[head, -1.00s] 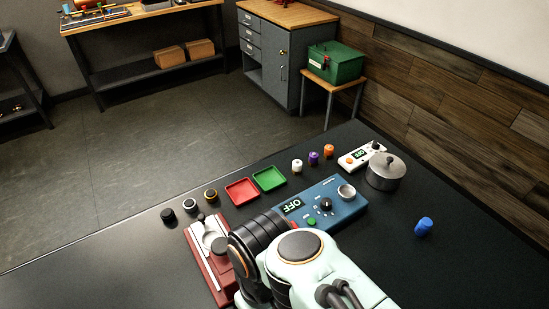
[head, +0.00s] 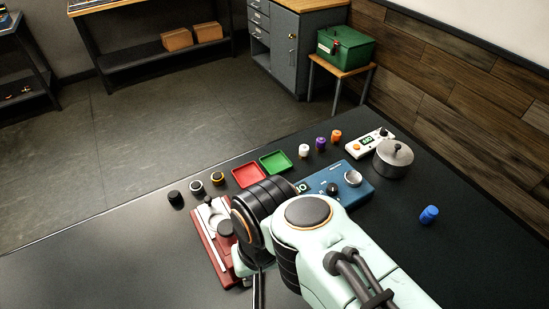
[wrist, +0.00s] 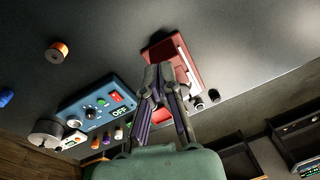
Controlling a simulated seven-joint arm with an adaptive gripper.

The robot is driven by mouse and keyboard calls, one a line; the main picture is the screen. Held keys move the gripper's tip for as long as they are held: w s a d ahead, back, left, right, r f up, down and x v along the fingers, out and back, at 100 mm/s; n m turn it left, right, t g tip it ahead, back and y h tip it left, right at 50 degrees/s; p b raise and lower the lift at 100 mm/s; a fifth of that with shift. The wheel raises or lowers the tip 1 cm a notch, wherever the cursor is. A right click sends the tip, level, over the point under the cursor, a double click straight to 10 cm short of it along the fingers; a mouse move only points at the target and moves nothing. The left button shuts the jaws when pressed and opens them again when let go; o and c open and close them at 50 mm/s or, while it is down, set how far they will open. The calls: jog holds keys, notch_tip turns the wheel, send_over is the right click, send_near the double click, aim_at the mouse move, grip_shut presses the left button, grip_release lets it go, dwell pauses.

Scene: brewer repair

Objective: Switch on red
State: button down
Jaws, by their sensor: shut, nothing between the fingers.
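The red device (head: 210,258) sits on the black table at the left of my arm in the head view. It has a pale strip and a round grey part, and my arm hides its right side. In the wrist view the red device (wrist: 184,59) lies just beyond my fingertips. My gripper (wrist: 160,72) is shut and empty, its fingertips overlapping the device's near side in that view; I cannot tell whether they touch it. A blue device (head: 345,188) stands to the right, with a knob; its display reads OFF in the wrist view (wrist: 119,112).
A red tray (head: 236,178) and a green tray (head: 287,158) lie behind. Dark knobs (head: 175,198) stand at left, coloured ones (head: 320,143) at right. A white device (head: 361,146), a metal pot (head: 393,165) and a blue piece (head: 429,214) are at right. The front-left table is clear.

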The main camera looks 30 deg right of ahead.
jog(key=w+d+r+m+t, duration=0.1)
jog(key=w+d+m, duration=0.35)
jog(key=w, duration=0.25)
jog(key=w+d+r+m+t, duration=0.1)
jog(key=w+d+m, duration=0.2)
jog(key=w+m, duration=0.4)
jog(key=w+d+f+m+g, duration=0.1)
jog(key=d+f+m, duration=0.1)
jog(key=d+f, duration=0.2)
jog(key=w+d+f+m+g, duration=0.1)
jog(key=d+f, duration=0.4)
jog(key=d, duration=0.4)
jog(key=shift+d+f+m+h, duration=0.2)
jog(key=shift+d+m+h, duration=0.15)
jog(key=shift+d+h, duration=0.05)
jog(key=shift+w, duration=0.1)
jog(key=f, duration=0.4)
jog(key=w+f, duration=0.1)
jog(key=f, duration=0.9)
jog(key=shift+w, duration=0.35)
